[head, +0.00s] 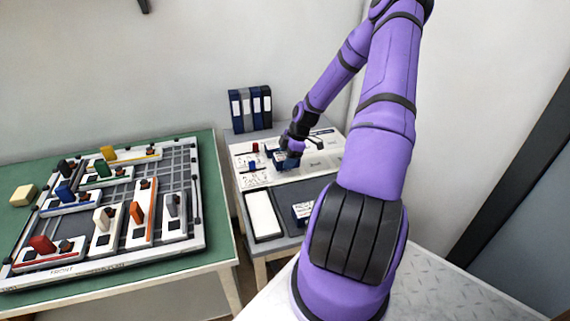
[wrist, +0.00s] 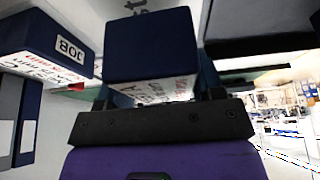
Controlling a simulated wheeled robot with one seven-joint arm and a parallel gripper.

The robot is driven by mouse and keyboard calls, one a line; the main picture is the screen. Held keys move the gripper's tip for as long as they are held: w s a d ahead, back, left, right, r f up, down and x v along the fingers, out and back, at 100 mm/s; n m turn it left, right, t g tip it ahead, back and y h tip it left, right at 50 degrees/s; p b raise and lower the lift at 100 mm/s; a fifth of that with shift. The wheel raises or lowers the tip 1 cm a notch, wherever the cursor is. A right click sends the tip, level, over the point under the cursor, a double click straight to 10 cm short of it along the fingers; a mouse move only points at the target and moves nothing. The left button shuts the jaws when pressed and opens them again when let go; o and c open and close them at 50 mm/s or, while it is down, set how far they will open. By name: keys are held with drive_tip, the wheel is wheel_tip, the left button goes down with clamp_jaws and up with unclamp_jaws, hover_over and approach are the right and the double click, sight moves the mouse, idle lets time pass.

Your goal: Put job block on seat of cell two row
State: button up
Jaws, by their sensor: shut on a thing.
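My gripper (head: 289,160) is shut on a dark blue job block (head: 283,157) over the white printed board on the small table. In the wrist view the job block (wrist: 150,45) fills the space in front of my gripper (wrist: 152,100); a white label with red print shows on its lower side. A second dark blue block (wrist: 45,42), with a label reading JOB, is at the left of the wrist view. The white board (head: 322,160) carries printed rows and small pegs, red (head: 255,147) and blue (head: 252,165). My arm and the held block hide part of the board, and I cannot tell whether the block touches it.
A dark block with a white label (head: 302,211) and a white pad (head: 263,215) lie on the near part of the small table. Binders (head: 250,108) stand at its back. A green table (head: 215,225) at left holds a rack with coloured pieces.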

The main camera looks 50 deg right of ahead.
drive_tip(key=shift+w+d, duration=0.45)
drive_tip(key=shift+w, duration=0.3)
drive_tip(key=shift+s+f, duration=0.1)
drive_tip(key=shift+f, duration=1.7)
drive_tip(key=shift+f, duration=0.2)
drive_tip(key=o, duration=1)
drive_tip(key=shift+r, duration=0.1)
